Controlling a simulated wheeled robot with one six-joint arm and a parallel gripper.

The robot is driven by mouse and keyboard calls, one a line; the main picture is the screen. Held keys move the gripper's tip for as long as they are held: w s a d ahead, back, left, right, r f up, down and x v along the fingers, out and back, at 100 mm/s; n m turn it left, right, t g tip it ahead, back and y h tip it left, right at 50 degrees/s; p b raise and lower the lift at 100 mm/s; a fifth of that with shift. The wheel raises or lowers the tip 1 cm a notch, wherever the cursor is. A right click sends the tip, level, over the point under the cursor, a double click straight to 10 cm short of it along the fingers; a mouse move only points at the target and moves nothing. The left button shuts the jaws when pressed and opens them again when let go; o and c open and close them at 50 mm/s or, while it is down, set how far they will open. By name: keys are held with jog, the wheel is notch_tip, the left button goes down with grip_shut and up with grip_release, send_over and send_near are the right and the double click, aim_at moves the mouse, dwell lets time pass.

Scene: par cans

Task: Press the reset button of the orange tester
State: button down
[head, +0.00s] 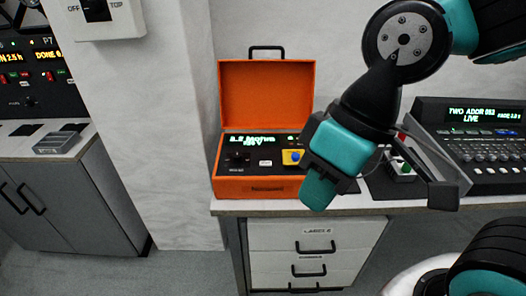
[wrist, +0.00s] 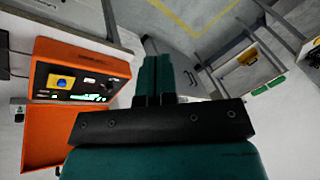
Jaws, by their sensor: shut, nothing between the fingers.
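The orange tester (head: 267,95) stands on the counter with its lid up. Its dark front panel has a lit green display (head: 262,141), a black knob (head: 238,159) and a blue button on a yellow plate (head: 292,157). I cannot read which control is marked reset. In the wrist view the tester (wrist: 52,55) lies at the left, with the blue button (wrist: 60,82) in clear sight. My gripper (head: 314,203) is shut and empty, pointing down just right of the tester's front, and hides the panel's right end. Its teal fingers (wrist: 150,48) are together in the wrist view.
A lighting console (head: 485,135) sits at the right of the counter. A white drawer unit (head: 315,235) is below the counter. A pale wall column stands left of the tester.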

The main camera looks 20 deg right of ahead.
jog(key=m+t+p, duration=0.8)
jog(key=m+p, duration=0.6)
jog(key=m, duration=1.5)
send_over(265, 164)
notch_tip(265, 164, down, 10)
jog(key=r, duration=0.1)
jog(key=shift+f, duration=0.25)
notch_tip(265, 164, down, 9)
jog(key=b, duration=0.7)
jog(key=shift+r, duration=0.1)
